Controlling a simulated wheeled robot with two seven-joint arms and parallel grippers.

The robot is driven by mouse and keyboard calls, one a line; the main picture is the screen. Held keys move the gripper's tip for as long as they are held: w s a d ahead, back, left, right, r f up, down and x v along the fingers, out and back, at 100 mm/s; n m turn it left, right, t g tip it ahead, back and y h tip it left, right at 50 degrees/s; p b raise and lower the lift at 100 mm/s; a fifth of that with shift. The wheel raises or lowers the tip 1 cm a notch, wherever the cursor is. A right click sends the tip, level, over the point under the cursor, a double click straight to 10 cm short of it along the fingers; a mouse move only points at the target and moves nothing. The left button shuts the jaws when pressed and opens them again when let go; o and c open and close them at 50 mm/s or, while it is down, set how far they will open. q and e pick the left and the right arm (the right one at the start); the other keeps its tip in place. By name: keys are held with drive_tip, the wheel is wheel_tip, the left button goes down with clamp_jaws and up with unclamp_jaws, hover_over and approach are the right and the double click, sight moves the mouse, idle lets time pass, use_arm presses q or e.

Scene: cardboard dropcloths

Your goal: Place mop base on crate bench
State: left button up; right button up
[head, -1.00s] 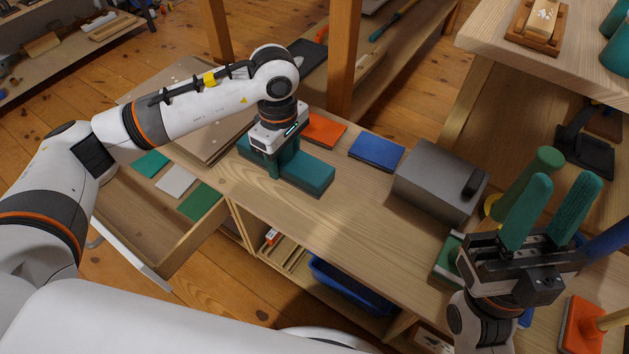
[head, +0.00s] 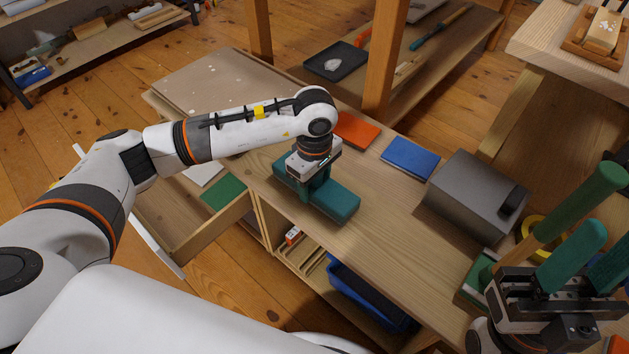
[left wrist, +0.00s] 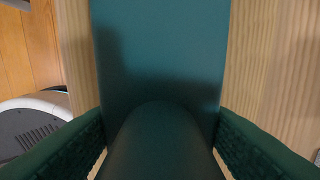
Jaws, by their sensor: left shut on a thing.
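The mop base is a long teal block (head: 336,199) near the front edge of the wooden bench top (head: 385,225). My left gripper (head: 316,187) is above it, shut on its raised middle part. In the left wrist view the mop base (left wrist: 160,55) fills the middle between the green fingers, with bare wood on both sides. I cannot tell whether its underside touches the wood. My right gripper (head: 590,265) is at the lower right, its teal fingers apart and nothing seen between them.
An orange pad (head: 356,129), a blue pad (head: 409,157) and a grey metal box (head: 472,192) lie behind and right of the mop base. A green-topped wooden handle (head: 580,205) stands by my right gripper. An open drawer (head: 215,232) juts out at left.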

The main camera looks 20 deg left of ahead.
use_arm(q)
drive_tip(key=o, duration=1.1)
